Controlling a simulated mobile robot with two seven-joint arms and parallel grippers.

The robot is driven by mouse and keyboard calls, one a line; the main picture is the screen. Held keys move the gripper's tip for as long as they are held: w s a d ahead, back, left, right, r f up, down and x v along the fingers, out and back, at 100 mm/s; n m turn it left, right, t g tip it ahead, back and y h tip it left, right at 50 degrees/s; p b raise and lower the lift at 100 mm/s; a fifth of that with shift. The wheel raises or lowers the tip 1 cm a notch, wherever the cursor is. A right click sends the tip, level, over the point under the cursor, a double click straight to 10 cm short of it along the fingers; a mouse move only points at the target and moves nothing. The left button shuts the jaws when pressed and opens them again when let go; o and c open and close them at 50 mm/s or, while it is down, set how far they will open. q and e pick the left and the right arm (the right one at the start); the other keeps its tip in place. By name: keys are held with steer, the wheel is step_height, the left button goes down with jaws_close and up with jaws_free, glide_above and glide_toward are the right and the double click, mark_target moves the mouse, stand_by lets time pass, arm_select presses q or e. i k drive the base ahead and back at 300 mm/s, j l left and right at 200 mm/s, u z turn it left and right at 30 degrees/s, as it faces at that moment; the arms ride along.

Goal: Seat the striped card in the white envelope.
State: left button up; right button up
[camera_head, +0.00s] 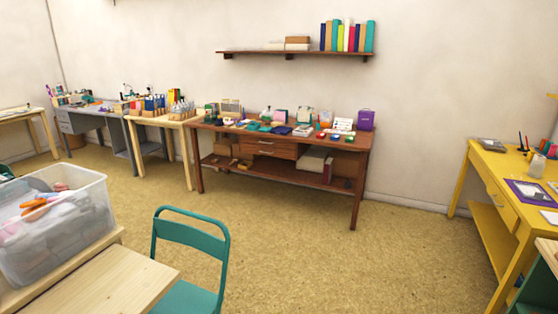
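I cannot make out the striped card or the white envelope for certain. Many small items stand and lie on the brown wooden table (357,143) against the back wall, too small to tell apart. Among them are a whitish flat item (303,131) and a white item (343,125) near the table's right end. A small white sheet (549,217) lies on the yellow table (483,158) at the right. Neither of my grippers is in view.
A teal chair (190,230) and a light wooden table (110,283) with a clear plastic bin (85,232) stand in front. A purple box (366,120) is on the brown table. A wall shelf (300,54) holds books. Open floor (300,240) lies before the brown table.

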mark_target(235, 107)
steer(key=i+l+z, duration=0.2)
steer(key=i+z, duration=0.15)
steer(key=i, duration=0.15)
steer(key=i+l+z, duration=0.1)
steer(key=i+z, duration=0.25)
steer(key=i, duration=1.5)
steer(key=i+u, duration=0.35)
steer(key=i, duration=0.2)
steer(key=i+l+u, duration=0.15)
steer(key=i+u, duration=0.15)
steer(key=i, duration=0.3)
steer(key=i+j+u, duration=0.1)
steer(key=i+u, duration=0.15)
steer(key=u, duration=0.15)
steer(key=i+u, duration=0.2)
steer(key=u, duration=0.2)
steer(key=i+u, duration=0.25)
steer(key=u, duration=0.15)
steer(key=i+j+u, duration=0.1)
steer(key=i+u, duration=0.15)
steer(key=i, duration=0.25)
steer(key=i+u, duration=0.3)
steer(key=i, duration=0.25)
steer(key=i+j+z, duration=0.1)
steer(key=i+z, duration=0.2)
steer(key=i+j+z, duration=0.15)
steer(key=i+z, duration=0.15)
steer(key=i, duration=0.15)
steer(key=i+j+z, duration=0.3)
steer(key=i+l, duration=0.05)
